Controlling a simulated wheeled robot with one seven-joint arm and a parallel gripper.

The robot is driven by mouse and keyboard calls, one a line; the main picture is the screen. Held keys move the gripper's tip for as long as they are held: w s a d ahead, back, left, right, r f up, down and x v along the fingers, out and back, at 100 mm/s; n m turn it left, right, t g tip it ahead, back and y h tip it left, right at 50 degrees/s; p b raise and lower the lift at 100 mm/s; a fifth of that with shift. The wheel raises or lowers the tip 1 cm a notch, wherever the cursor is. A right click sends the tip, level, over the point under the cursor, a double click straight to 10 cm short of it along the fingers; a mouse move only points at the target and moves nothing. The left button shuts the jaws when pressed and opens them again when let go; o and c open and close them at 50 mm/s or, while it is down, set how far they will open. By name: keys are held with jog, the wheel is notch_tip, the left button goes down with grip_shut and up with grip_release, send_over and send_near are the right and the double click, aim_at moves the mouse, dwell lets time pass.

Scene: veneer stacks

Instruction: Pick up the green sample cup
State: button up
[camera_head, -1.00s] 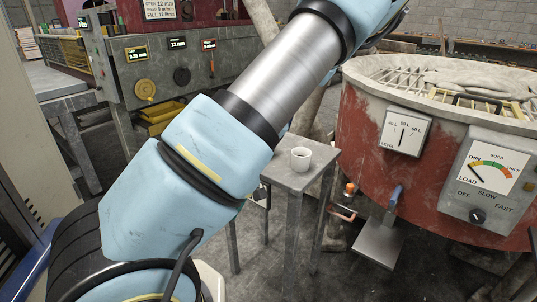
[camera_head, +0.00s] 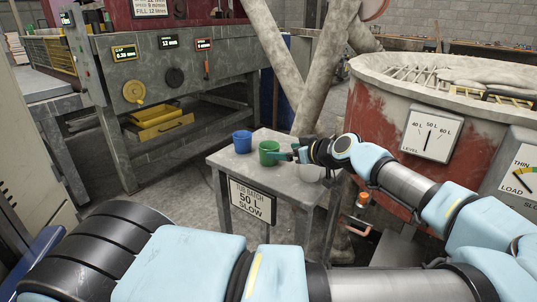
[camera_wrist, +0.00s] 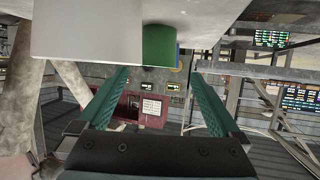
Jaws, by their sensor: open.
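There the green cup (camera_wrist: 158,46) lies ahead near the top, partly covered by the large white cup (camera_wrist: 88,35). Whether a finger touches the green cup cannot be told.
The white cup is partly hidden behind my arm, close beside my gripper. A red mixer drum (camera_head: 372,128) stands right of the table. A sign (camera_head: 253,200) hangs at the table's front. A grey machine (camera_head: 107,75) with yellow trays stands at back left.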

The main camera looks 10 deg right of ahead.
aim_at(275, 150)
jog(key=p+x, duration=0.2)
jog(key=x, duration=0.5)
jog(key=shift+w+d, duration=0.1)
jog(key=shift+d, duration=0.1)
jog(key=shift+w+a+f, duration=0.15)
jog(key=shift+w+f, duration=0.1)
jog(key=shift+w, duration=0.1)
jog(key=c, duration=1.2)
jog(key=shift+b, duration=0.45)
